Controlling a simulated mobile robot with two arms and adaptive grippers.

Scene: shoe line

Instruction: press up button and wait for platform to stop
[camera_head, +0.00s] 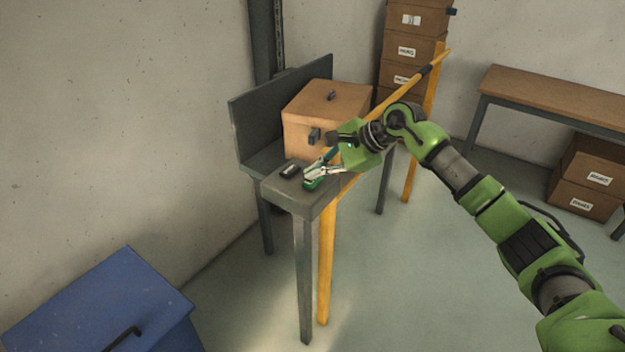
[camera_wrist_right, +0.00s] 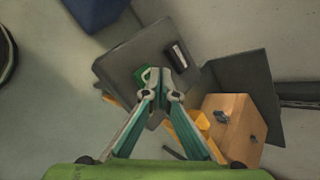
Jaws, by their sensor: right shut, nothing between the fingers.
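My right gripper (camera_head: 320,172) is shut and empty, low over the near end of a grey stand (camera_head: 273,190). In the right wrist view its fingertips (camera_wrist_right: 168,94) meet beside a small green piece (camera_wrist_right: 142,75), likely a button. The green piece (camera_head: 312,184) also shows in the head view, partly hidden by the fingers; I cannot tell whether they touch it or whether it is pressed. A small black piece (camera_head: 290,171) lies beside it on the grey top. No up marking is readable. I cannot tell which surface is the platform. My left gripper is out of view.
A brown box (camera_head: 318,105) with dark handles stands on the grey stand behind my gripper, before an upright grey panel (camera_head: 265,108). A yellow rail (camera_head: 415,82) runs along the stand's right side. A blue container (camera_head: 100,300) is front left. Stacked cartons (camera_head: 405,50) stand behind.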

